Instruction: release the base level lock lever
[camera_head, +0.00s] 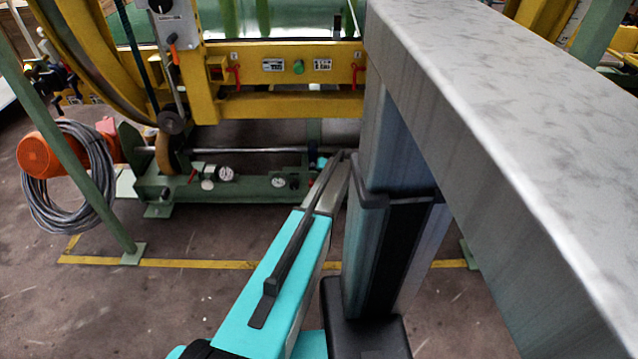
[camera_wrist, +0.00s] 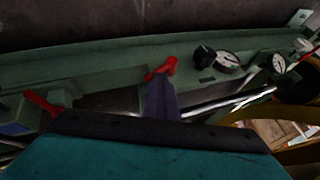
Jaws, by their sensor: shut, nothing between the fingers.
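In the wrist view, a small red lever (camera_wrist: 162,68) stands on the green base (camera_wrist: 90,75), just past the tip of my gripper (camera_wrist: 161,80). The dark fingers are shut together with nothing held. The tip overlaps the lever's lower part in the picture; I cannot tell if they touch. A second red lever (camera_wrist: 42,102) is at the left of the wrist view, and another (camera_head: 193,174) is at the left of the base in the head view. No label shows which is the base level lock. My arm hides my gripper's fingers in the head view.
Gauges (camera_wrist: 228,59) and a black knob (camera_wrist: 204,56) sit right of the nearer lever in the wrist view. The yellow frame (camera_head: 290,104) overhangs the base in the head view. An orange motor (camera_head: 37,155) and coiled cable (camera_head: 72,190) are left.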

